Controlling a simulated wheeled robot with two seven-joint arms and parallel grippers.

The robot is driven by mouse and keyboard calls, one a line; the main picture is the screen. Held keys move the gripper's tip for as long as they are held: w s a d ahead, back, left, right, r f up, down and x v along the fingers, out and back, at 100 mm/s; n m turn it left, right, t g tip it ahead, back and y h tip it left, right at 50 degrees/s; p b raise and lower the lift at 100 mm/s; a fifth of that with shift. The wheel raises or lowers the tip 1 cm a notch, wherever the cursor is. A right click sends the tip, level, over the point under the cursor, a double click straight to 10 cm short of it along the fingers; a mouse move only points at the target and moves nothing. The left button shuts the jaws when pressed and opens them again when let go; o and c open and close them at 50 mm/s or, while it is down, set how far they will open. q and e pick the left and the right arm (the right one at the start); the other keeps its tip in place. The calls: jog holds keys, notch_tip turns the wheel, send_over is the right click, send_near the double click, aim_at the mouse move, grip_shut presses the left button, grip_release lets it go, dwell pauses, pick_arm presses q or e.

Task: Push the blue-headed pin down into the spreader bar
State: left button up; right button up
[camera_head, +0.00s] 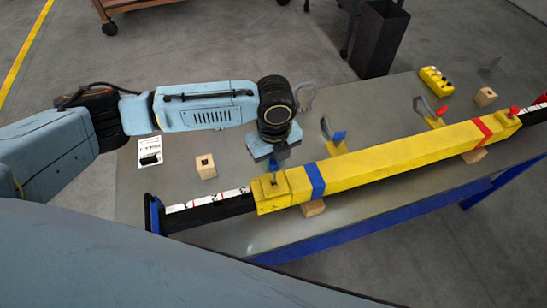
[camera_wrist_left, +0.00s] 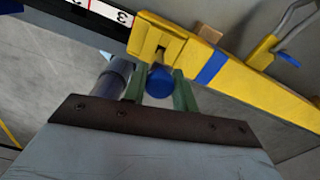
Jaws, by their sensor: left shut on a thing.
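The yellow spreader bar (camera_head: 390,157) lies diagonally across the table, with a blue band and a red band. A raised yellow block (camera_head: 266,190) is at its left end; the block also shows in the wrist view (camera_wrist_left: 146,38). My left gripper (camera_head: 274,164) is over this block, pointing down. In the wrist view its green fingers (camera_wrist_left: 158,90) are shut on the blue-headed pin (camera_wrist_left: 160,82), one on each side of the round head. The pin's shaft reaches toward the slot in the block. How deep it sits is hidden. My right gripper is out of view.
A black bar with a white marked scale (camera_head: 208,206) extends from the left end. A red-headed pin (camera_head: 514,112) stands at the far right end. Behind the bar are a blue-tipped shackle (camera_head: 339,136), a wooden block (camera_head: 206,166) and a yellow button box (camera_head: 436,82).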

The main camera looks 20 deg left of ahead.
aim_at(274, 175)
pick_arm(q)
jog(key=shift+f+b, duration=1.65)
jog(key=shift+f, duration=1.95)
dwell(0.4)
jog(key=o, duration=1.1)
jog(key=shift+o, duration=0.2)
notch_tip(274, 175, up, 14)
jog(key=shift+f+b, duration=0.25)
jog(key=shift+b, duration=0.05)
